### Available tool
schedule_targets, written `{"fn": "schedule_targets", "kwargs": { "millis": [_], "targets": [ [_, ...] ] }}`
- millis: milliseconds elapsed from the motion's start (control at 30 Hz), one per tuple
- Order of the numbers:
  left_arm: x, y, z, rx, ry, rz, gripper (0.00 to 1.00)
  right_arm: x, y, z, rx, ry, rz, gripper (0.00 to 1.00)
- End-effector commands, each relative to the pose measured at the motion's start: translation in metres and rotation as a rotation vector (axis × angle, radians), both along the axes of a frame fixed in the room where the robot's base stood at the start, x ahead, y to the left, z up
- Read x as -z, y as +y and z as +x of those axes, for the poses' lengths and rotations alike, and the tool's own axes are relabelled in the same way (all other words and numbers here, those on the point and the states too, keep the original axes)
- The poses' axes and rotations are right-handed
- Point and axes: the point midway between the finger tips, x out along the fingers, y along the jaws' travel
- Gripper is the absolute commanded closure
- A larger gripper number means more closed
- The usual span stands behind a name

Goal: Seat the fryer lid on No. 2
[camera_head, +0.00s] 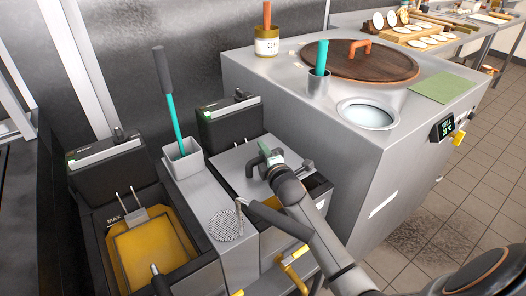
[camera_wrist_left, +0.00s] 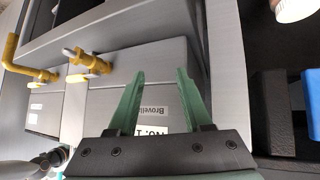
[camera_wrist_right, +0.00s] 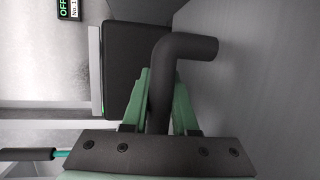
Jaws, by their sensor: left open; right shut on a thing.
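The fryer lid (camera_head: 235,165) is a flat grey plate with a dark bent handle, over the right-hand fryer in the head view. A dark opening (camera_head: 318,190) shows past its right side; I cannot tell whether the lid touches the rim. My right gripper (camera_head: 270,160) is shut on the handle (camera_wrist_right: 185,50). The left-hand fryer (camera_head: 150,250) is uncovered, with yellow oil and a MAX mark. My left gripper (camera_wrist_left: 165,100) is open and empty, in front of a grey panel with a partly hidden "No. 1" label (camera_wrist_left: 151,130). It is not seen in the head view.
A skimmer (camera_head: 172,105) stands in a holder (camera_head: 183,158) between the fryers. A round mesh (camera_head: 226,225) lies in front of it. The steel tandoor counter (camera_head: 300,120) rises close on the right. Yellow-handled valves (camera_wrist_left: 85,60) project from the front.

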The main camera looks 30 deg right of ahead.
Motion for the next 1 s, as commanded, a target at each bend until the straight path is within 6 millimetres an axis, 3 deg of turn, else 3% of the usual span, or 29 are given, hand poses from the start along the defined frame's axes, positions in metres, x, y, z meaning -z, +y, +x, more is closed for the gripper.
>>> {"fn": "schedule_targets", "kwargs": {
  "millis": [600, 633, 933, 1000],
  "targets": [
    [0.006, 0.001, 0.004, -0.001, -0.008, 0.001, 0.50, 0.011, 0.000, 0.001, -0.001, -0.005, -0.001, 1.00],
    [0.005, 0.001, 0.004, -0.002, -0.009, 0.001, 0.50, 0.011, 0.000, 0.001, -0.001, -0.005, -0.001, 0.72],
    [0.005, 0.001, 0.004, -0.001, -0.009, 0.002, 0.50, 0.012, 0.000, 0.000, 0.000, -0.002, 0.000, 0.38],
    [0.005, 0.001, 0.004, -0.001, -0.009, 0.002, 0.50, 0.013, 0.000, 0.000, 0.000, 0.000, 0.000, 0.38]
  ]
}}
